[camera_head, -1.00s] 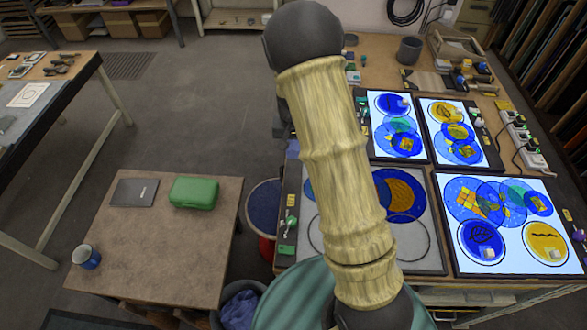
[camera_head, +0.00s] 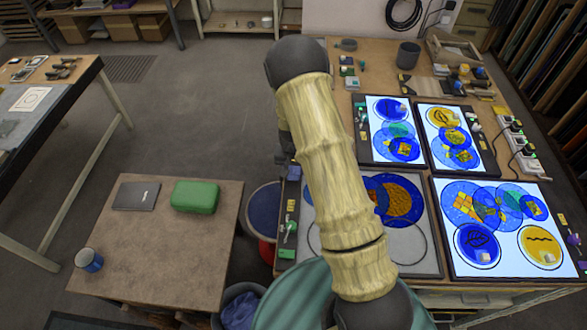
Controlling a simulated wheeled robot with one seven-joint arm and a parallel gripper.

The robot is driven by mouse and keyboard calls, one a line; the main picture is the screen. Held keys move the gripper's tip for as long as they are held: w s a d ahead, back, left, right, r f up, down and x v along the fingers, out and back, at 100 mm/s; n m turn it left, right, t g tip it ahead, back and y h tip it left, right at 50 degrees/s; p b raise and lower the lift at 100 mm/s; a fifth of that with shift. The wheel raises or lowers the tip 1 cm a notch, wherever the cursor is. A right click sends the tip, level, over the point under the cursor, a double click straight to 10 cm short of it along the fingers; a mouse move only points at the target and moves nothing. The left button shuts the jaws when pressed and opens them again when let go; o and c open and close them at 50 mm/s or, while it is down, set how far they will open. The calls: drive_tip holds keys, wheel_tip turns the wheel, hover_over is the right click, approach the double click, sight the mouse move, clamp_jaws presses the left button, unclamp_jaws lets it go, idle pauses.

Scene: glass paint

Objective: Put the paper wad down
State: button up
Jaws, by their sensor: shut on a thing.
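My arm crosses the middle of the view and hides part of the worktable. My gripper is not clearly seen; only a dark part of my wrist shows left of the arm. I cannot make out a paper wad in it. Small pale lumps lie on the glowing panels: one on the lower right panel's blue leaf disc (camera_head: 485,257), one on its yellow wave disc (camera_head: 549,257), and one on the upper left panel (camera_head: 398,107). I cannot tell whether these are paper wads. The unlit lower left panel (camera_head: 423,262) is partly behind my arm.
The worktable (camera_head: 385,60) is crowded with lit panels, a dark pot (camera_head: 408,55) and a power strip (camera_head: 518,146). Open floor lies beyond.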

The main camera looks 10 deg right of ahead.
sight(293, 172)
drive_tip(key=shift+f, duration=0.55)
drive_tip(key=shift+f, duration=0.1)
drive_tip(key=shift+f, duration=0.15)
drive_tip(key=o, duration=1)
drive_tip(key=r, duration=0.4)
drive_tip(key=s+r+b, duration=0.1)
drive_tip(key=r, duration=0.3)
drive_tip(key=r+b, duration=0.1)
drive_tip(key=r, duration=0.3)
drive_tip(key=shift+s+a+r, duration=0.15)
drive_tip(key=shift+a+r, duration=0.05)
